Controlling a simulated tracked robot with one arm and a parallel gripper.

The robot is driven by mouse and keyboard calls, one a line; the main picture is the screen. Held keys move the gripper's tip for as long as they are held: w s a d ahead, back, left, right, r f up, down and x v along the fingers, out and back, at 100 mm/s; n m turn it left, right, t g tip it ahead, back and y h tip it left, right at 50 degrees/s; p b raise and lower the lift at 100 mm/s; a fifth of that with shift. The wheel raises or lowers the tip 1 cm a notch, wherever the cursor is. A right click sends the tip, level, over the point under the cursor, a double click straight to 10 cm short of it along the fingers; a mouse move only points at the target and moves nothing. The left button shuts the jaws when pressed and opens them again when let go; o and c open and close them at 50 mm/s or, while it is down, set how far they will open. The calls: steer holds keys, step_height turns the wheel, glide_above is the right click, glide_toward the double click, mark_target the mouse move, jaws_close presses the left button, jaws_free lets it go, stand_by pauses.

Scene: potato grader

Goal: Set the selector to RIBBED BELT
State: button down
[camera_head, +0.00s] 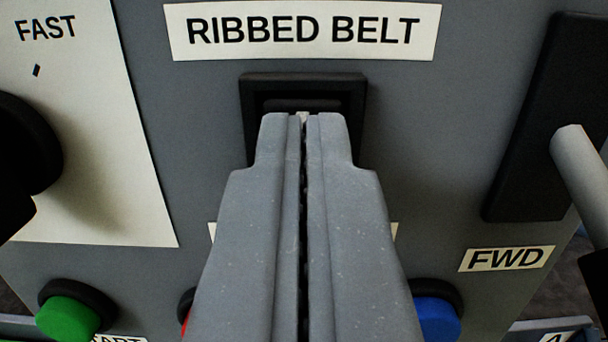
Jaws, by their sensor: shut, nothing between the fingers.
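The selector (345,92) is a black framed rocker on the grey panel, directly under the white RIBBED BELT label (303,31). My gripper (303,118) is shut and empty. Its fingertips are in front of the selector and overlap it in the view. I cannot tell if they touch it. The fingers hide the middle and lower part of the selector, so its position cannot be read. Another white label (212,232) below it is almost fully hidden behind the fingers.
A black knob (25,150) sits on a white plate marked FAST at left. A lever (580,165) on a black plate stands at right above a FWD label (506,259). Green (68,317), red (186,315) and blue (437,318) buttons line the bottom.

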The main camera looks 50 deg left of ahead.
steer(key=s+d+r+b, duration=0.1)
steer(key=s+d+r, duration=0.1)
steer(key=s+d, duration=0.6)
steer(key=d, duration=0.3)
steer(key=shift+r, duration=0.35)
steer(key=shift+w+d, duration=0.1)
steer(key=w+d+r+m+t+h+b, duration=0.3)
steer(key=d+r+t+h, duration=0.1)
steer(key=d+r+h, duration=0.35)
steer(key=w+d+r+m+t+h+b, duration=0.25)
steer(key=d+r+h, duration=0.35)
steer(key=r, duration=0.3)
steer(key=s+d+r+m+h+b, duration=0.3)
steer(key=s+r+m+h, duration=0.15)
steer(key=s+r, duration=0.4)
steer(key=s+a+g+y+b, duration=0.2)
steer(key=s+a, duration=0.2)
steer(key=s, duration=0.7)
steer(key=shift+s+a+f+m+g, duration=0.25)
steer(key=shift+a+f+m+g, duration=0.1)
steer(key=shift+m, duration=0.05)
